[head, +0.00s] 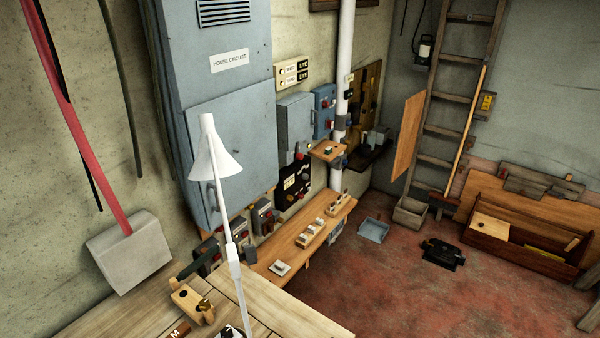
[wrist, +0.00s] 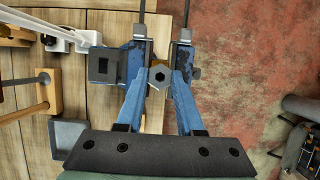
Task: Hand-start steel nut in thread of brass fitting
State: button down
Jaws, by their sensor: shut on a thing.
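In the wrist view my gripper (wrist: 160,78) has its two blue fingers closed on a small grey steel nut (wrist: 160,75). The nut's hexagonal outline and dark hole face the camera. A tan patch shows below the nut between the fingers; I cannot tell whether it is brass or wood. In the head view a small brass-coloured piece (head: 204,306), perhaps the fitting, sits at a wooden block (head: 187,299) on the bench. Its thread is too small to make out. My gripper is not seen in the head view, so its distance from that piece is unclear.
A white lamp (head: 234,250) rises from the wooden bench (head: 130,312). In the wrist view a wooden part with a grey rod (wrist: 47,95) and a grey square piece (wrist: 70,138) lie left. Red floor lies right.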

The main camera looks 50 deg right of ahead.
jog(key=shift+s+a+f, duration=0.15)
jog(key=shift+s+f, duration=0.05)
jog(key=shift+f, duration=0.2)
dwell(1.0)
jog(key=shift+p, duration=0.35)
jog(key=shift+r+m+p, duration=0.2)
jog(key=shift+m+p, duration=0.1)
jog(key=shift+p, duration=0.1)
jog(key=shift+w+m+g, duration=0.1)
jog(key=shift+m+g, duration=0.3)
jog(key=shift+m, duration=0.1)
jog(key=shift+w+f+m+g, duration=0.1)
jog(key=shift+f+m+g, duration=0.15)
jog(key=shift+m, duration=0.45)
jog(key=shift+m+g+y, duration=0.3)
jog(key=shift+m+g, duration=0.35)
jog(key=shift+m, duration=1.05)
